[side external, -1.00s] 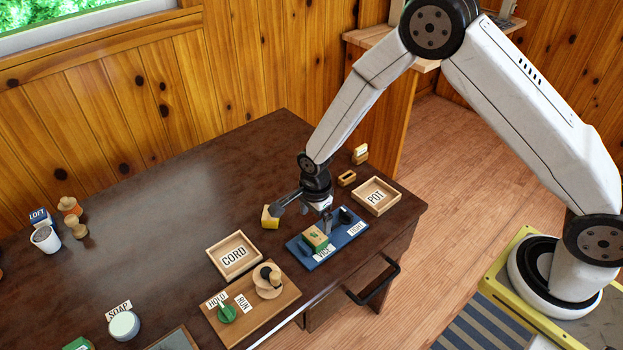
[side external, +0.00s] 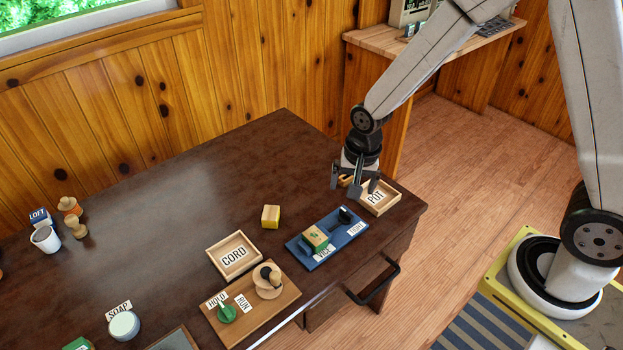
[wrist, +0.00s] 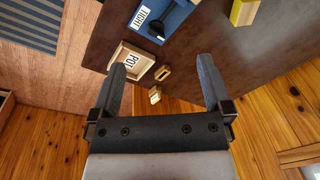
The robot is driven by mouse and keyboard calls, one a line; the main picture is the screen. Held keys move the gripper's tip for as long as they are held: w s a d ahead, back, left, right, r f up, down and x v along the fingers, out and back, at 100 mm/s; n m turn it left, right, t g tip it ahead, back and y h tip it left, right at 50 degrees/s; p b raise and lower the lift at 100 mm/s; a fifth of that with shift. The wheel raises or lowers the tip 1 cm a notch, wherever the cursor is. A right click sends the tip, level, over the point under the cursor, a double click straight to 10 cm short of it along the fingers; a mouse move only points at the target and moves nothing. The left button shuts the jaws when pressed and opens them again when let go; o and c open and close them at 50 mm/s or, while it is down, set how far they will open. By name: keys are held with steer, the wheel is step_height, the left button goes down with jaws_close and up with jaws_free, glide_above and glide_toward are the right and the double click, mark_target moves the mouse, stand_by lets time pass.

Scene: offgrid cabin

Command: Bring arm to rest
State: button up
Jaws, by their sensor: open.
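My gripper (side external: 355,185) is above the right end of the dark table (side external: 150,210), near the wooden tray labelled POT (side external: 388,200). In the wrist view my gripper (wrist: 163,75) has its two fingers spread wide with nothing between them. The POT tray (wrist: 130,62) shows there beside the left finger. A small wooden block with a dark slot (wrist: 162,72) and another small wooden piece (wrist: 155,95) lie beyond the fingertips. In the side view my gripper mostly hides these two pieces.
A blue board (side external: 328,238) with a green-topped block (side external: 315,237) and a dark knob lies left of the POT tray. A yellow-sided block (side external: 270,216), a CORD tray (side external: 234,255) and a switch board (side external: 250,312) are farther left. The table's back middle is clear.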

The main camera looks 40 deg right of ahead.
steer(key=s+d+r+n+t, duration=0.1)
steer(key=s+d+r+n, duration=0.3)
steer(key=s+n, duration=0.5)
steer(key=shift+v, duration=1.1)
steer(key=shift+d, duration=0.15)
